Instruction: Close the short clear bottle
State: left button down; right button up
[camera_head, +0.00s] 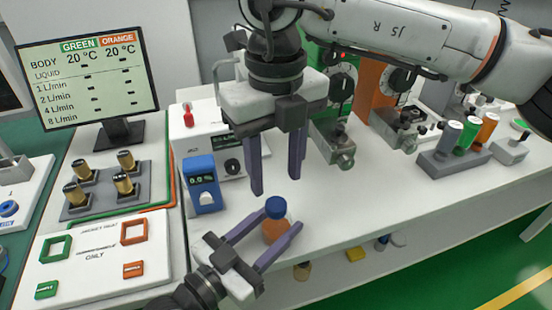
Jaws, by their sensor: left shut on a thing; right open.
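A short bottle (275,231) with orange contents stands at the front edge of the white cart top. A blue cap (276,207) sits on its mouth; I cannot tell whether it is screwed tight. My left gripper (279,222) is shut on the bottle's body, one finger on each side. My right gripper (276,184) points down above and behind the cap. Its fingers are apart with nothing between them, and it does not appear to touch the cap.
A blue meter (203,186) stands left of the bottle. A monitor (87,78) and a grey rack of brass-topped cylinders (105,190) are further left. A grey holder (449,161) with coloured bottles is at right. The cart top (400,195) between is clear. Small items lie on a lower shelf.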

aim_at(276, 204)
jog(key=n, duration=0.3)
jog(key=r+n, duration=0.1)
jog(key=n, duration=0.2)
jog(key=shift+r+n, duration=0.1)
jog(key=shift+n, duration=0.3)
jog(key=n, duration=0.4)
jog(key=shift+r, duration=0.4)
jog(key=shift+f, duration=0.1)
jog(key=shift+f, duration=3.95)
jog(key=shift+c, duration=0.4)
jog(key=c, duration=1)
jog(key=o, duration=1.3)
jog(key=shift+c, duration=0.2)
jog(key=shift+r, duration=0.1)
